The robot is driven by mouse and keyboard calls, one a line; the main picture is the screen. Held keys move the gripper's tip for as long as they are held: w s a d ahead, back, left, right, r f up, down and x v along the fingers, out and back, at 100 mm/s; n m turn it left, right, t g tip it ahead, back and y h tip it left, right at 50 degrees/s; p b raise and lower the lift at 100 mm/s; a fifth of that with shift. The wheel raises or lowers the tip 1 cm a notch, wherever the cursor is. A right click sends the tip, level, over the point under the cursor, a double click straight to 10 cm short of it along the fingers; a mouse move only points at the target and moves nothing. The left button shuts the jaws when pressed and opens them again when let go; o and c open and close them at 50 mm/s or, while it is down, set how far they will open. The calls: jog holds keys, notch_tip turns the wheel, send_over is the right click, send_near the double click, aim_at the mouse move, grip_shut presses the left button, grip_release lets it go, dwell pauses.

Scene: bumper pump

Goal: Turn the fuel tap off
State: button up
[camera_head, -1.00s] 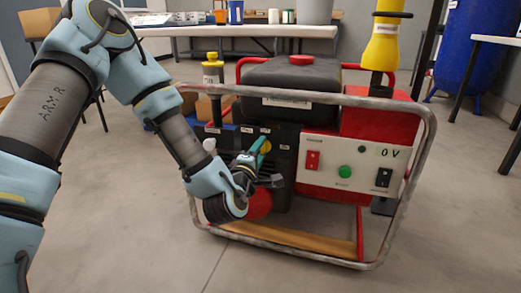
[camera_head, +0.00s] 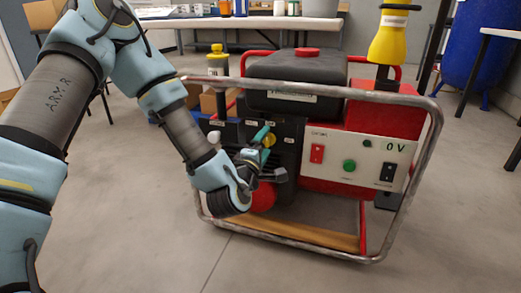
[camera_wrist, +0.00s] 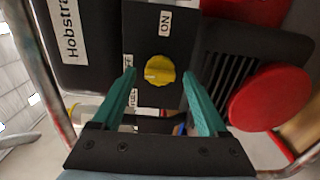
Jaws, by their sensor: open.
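The fuel tap is a round yellow knob (camera_wrist: 159,71) on a black panel in the wrist view, with an ON label (camera_wrist: 165,21) above it and a partly hidden label to its left. A pale mark shows on the knob's left side. In the head view the yellow knob (camera_head: 269,140) shows on the generator's left part. My gripper (camera_wrist: 159,80) is open, its two green fingers on either side of the knob in the wrist view. It also shows in the head view (camera_head: 263,137). I cannot tell whether the fingers touch the knob.
The generator's grey tube frame (camera_head: 300,93) surrounds the panel close to my arm. A red round part (camera_wrist: 270,97) lies right of the knob. The control panel (camera_head: 355,160) reads 0 V. A yellow-capped bottle (camera_head: 217,62) stands behind. Floor is clear in front.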

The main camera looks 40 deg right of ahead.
jog(key=p+v, duration=0.4)
jog(key=v, duration=0.6)
jog(key=shift+a+p, duration=0.2)
jog(key=shift+p, duration=0.2)
jog(key=shift+s, duration=0.1)
